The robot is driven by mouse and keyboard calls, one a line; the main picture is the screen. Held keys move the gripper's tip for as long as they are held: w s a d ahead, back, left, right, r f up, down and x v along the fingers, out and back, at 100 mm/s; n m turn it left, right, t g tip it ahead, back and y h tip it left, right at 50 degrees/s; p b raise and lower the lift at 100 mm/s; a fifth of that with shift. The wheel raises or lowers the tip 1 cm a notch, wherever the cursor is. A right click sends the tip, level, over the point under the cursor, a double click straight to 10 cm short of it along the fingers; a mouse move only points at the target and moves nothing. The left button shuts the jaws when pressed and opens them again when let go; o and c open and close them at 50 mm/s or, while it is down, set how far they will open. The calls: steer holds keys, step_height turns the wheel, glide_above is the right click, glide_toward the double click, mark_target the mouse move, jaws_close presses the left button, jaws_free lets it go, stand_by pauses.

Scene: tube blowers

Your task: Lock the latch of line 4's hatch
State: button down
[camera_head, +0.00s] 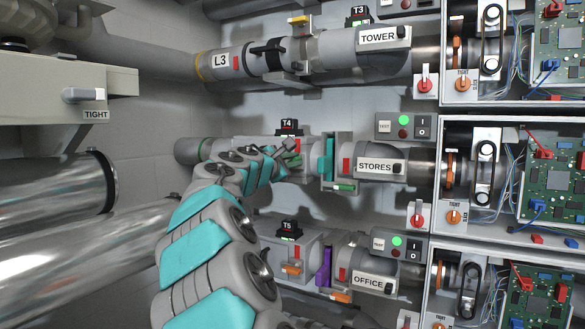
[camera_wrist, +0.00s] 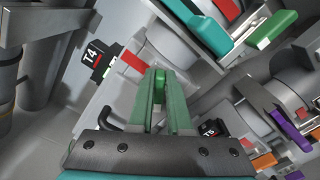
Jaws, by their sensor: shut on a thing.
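The line 4 pipe unit (camera_head: 312,149) carries a black T4 tag (camera_head: 288,128), which also shows in the wrist view (camera_wrist: 94,60). My gripper (camera_wrist: 160,88) has its two green fingers shut on a small green latch (camera_wrist: 159,93) on the line 4 hatch. The fingers hide most of the latch. A red mark (camera_wrist: 132,59) shows on the housing just behind the fingers. In the head view my gripper (camera_head: 288,157) reaches the T4 unit from the left, and my arm hides the hatch's lower left part. I cannot tell whether the latch is locked.
A teal plate (camera_head: 328,160) and a second green handle (camera_head: 344,187) sit right of the hatch, beside the STORES label (camera_head: 375,167). Line 5, with a T5 tag (camera_head: 288,230) and an orange latch (camera_head: 291,268), lies below. The line 3 pipe (camera_head: 340,52) runs above.

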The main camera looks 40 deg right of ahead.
steer(key=m+b, duration=0.2)
steer(key=f+m+b, duration=0.1)
steer(key=m+b, duration=0.1)
steer(key=m, duration=0.1)
steer(key=shift+s+f, duration=0.15)
steer(key=shift+m+b, duration=0.85)
steer(key=shift+m, duration=0.05)
steer(key=c, duration=0.9)
jaws_free()
steer(key=shift+o, duration=0.2)
steer(key=v, duration=0.7)
steer(key=shift+a, duration=0.4)
